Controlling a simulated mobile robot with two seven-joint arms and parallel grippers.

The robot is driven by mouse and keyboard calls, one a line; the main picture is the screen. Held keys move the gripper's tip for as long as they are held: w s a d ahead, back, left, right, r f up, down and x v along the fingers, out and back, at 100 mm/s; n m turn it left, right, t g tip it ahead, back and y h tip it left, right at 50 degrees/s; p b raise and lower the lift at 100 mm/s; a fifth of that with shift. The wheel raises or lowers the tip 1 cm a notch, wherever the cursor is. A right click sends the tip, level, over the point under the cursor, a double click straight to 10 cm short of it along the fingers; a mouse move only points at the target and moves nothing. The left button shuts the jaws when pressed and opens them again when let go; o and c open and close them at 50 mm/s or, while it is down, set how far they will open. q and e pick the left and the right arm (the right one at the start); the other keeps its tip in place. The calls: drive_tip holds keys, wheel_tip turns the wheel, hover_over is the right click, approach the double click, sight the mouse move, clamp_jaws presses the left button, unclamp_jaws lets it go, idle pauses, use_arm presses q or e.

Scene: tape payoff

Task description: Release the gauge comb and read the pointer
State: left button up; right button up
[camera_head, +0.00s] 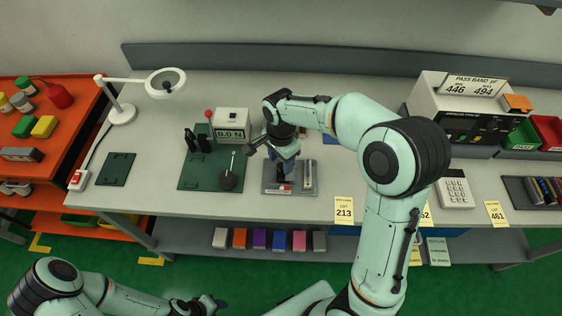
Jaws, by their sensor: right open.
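My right gripper (283,166) is open and points down over a small grey tray (283,192) on the bench. It hides part of what stands there, and I cannot tell whether it touches anything. A dark upright piece and a pale strip (309,174) show on this tray. A white display box (232,122) behind reads 0.0 N. I cannot make out the gauge comb or its pointer for sure. My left gripper (208,304) is low, in front of the bench.
A white lamp (122,112) stands at the left, near a bare green mat (117,169). A pass-band instrument (460,115), a calculator (454,190) and coloured bins (547,132) stand right. Coloured boxes (260,238) sit on the lower shelf. The bench's front left is clear.

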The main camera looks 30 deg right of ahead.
drive_tip(key=shift+f, duration=0.65)
